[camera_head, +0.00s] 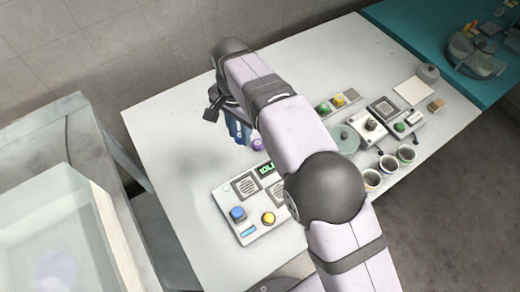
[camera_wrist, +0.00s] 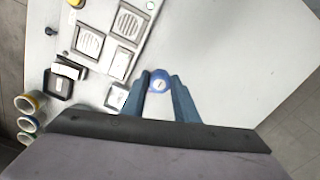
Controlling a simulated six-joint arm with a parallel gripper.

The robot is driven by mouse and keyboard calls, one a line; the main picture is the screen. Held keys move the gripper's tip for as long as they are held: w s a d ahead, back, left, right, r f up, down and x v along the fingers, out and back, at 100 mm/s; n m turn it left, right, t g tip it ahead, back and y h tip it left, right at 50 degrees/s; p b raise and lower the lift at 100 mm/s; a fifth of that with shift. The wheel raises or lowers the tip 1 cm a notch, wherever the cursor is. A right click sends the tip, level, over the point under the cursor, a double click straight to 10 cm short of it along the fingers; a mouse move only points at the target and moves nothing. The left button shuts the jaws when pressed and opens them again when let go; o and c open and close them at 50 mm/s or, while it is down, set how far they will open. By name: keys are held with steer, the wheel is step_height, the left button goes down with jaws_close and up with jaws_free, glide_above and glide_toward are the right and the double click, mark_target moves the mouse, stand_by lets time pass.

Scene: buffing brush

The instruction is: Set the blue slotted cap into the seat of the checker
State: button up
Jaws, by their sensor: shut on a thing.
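My gripper (camera_head: 239,132) is over the white table, left of the middle in the head view. In the wrist view its blue fingers (camera_wrist: 160,88) are shut on a round blue piece with a pale face (camera_wrist: 160,81), which looks like the blue slotted cap. Its slot is too small to make out. A small purple round thing (camera_head: 256,145) shows just right of the fingers in the head view; I cannot tell whether it is held. A pale panel (camera_head: 226,202) with a lit display and grilles, perhaps the checker, is nearer the camera; my arm covers part of it. Its seat cannot be made out.
The panel carries a blue knob (camera_head: 238,214) and a yellow knob (camera_head: 268,218). Right of my arm stand a grey-green round lidded thing (camera_head: 344,138), several cups (camera_head: 389,164) and small boxes. A glass-like case (camera_head: 60,230) is at left. The table's far left is clear.

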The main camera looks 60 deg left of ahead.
steer(key=w+d+r+m+p, duration=0.15)
steer(key=w+r+p, duration=0.25)
steer(key=r, duration=0.7)
steer(key=d+p, duration=0.3)
steer(key=d, duration=0.5)
steer(key=s+d+f+n, duration=0.2)
steer(key=d+f, duration=0.6)
steer(key=f, duration=0.1)
steer(key=shift+w+a+f+p, duration=0.2)
steer(key=shift+f+p, duration=0.25)
steer(key=shift+f, duration=1.2)
steer(key=shift+w+a+f+p, duration=0.1)
steer(key=shift+a+f+p, duration=0.3)
steer(key=shift+f, duration=1.25)
steer(key=shift+w+a+f+p, duration=0.15)
steer(key=shift+f+p, duration=0.4)
steer(key=shift+f, duration=1.1)
